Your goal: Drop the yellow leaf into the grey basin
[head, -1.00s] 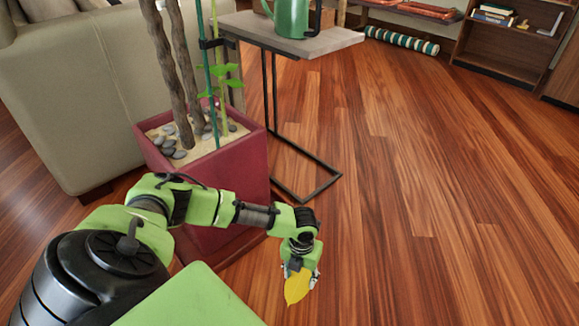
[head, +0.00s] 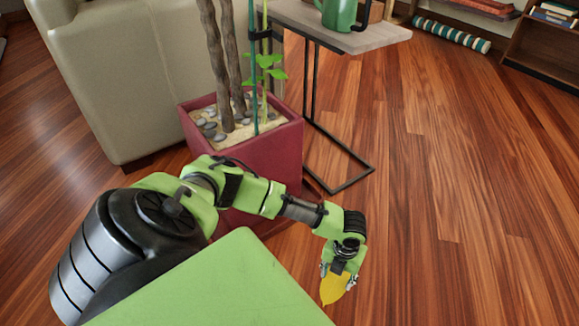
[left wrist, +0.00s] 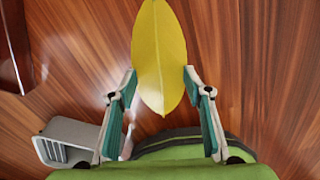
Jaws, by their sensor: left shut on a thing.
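The yellow leaf (head: 334,289) hangs from my left gripper (head: 338,272) in the head view, above the wooden floor. In the left wrist view, the leaf (left wrist: 158,55) stands between the two fingers of my left gripper (left wrist: 160,85), which is shut on it near its pointed lower end. The grey basin (left wrist: 62,133) shows at the lower left of the left wrist view, partly hidden behind the left finger. It lies apart from the leaf. The basin is not seen in the head view. My right gripper is not in view.
A red planter (head: 262,160) with a plant and pebbles stands just behind my left arm. A side table (head: 350,38) with a green watering can (head: 338,12) is beyond it. A beige armchair (head: 115,85) is at the upper left. The floor (head: 470,200) at right is clear.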

